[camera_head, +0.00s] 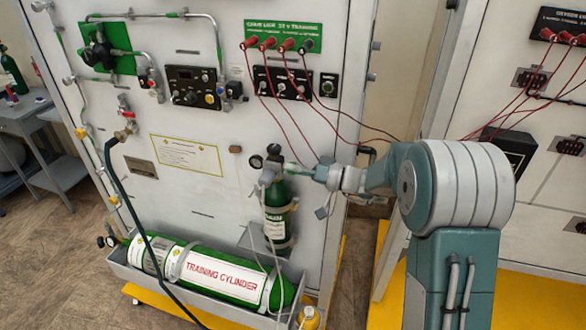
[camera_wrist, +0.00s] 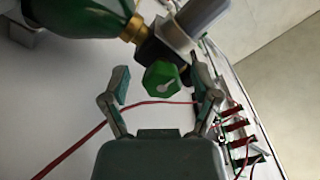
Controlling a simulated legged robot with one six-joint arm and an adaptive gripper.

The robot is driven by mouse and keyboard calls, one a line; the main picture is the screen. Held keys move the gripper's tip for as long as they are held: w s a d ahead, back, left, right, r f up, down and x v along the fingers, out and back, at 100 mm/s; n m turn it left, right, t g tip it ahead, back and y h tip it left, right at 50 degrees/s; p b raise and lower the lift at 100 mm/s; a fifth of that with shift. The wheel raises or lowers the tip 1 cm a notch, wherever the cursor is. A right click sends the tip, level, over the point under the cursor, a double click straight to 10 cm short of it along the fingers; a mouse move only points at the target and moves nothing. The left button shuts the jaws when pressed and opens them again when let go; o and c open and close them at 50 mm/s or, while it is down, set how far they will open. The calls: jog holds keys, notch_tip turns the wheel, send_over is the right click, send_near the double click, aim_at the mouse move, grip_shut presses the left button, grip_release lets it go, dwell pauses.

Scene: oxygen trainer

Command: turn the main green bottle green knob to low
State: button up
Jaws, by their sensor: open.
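The small upright green bottle (camera_head: 278,215) is strapped to the white panel in the head view, with a gauge and valve on top. In the wrist view the green bottle (camera_wrist: 75,18) lies across the top left, with a brass neck. Its green knob (camera_wrist: 162,78) is hexagonal with a pale pointer mark. My gripper (camera_wrist: 165,80) is open, with one finger on each side of the knob; I cannot tell if either touches it. In the head view my gripper (camera_head: 295,170) is beside the valve top, and the knob is hard to make out there.
A large green training cylinder (camera_head: 215,275) lies in a tray at the panel's foot. Red cables (camera_head: 290,95) hang from the training board (camera_head: 283,35) near my arm, and one crosses behind my gripper in the wrist view. A second panel stands at the right.

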grip_shut()
jog(key=shift+m, duration=0.3)
jog(key=m, duration=0.3)
jog(key=shift+f+m, duration=0.1)
jog(key=shift+m, duration=0.3)
jog(key=m, duration=0.9)
jog(key=shift+f, duration=0.1)
jog(key=shift+s+m, duration=0.1)
jog(key=shift+m, duration=2.2)
jog(key=shift+f, duration=0.1)
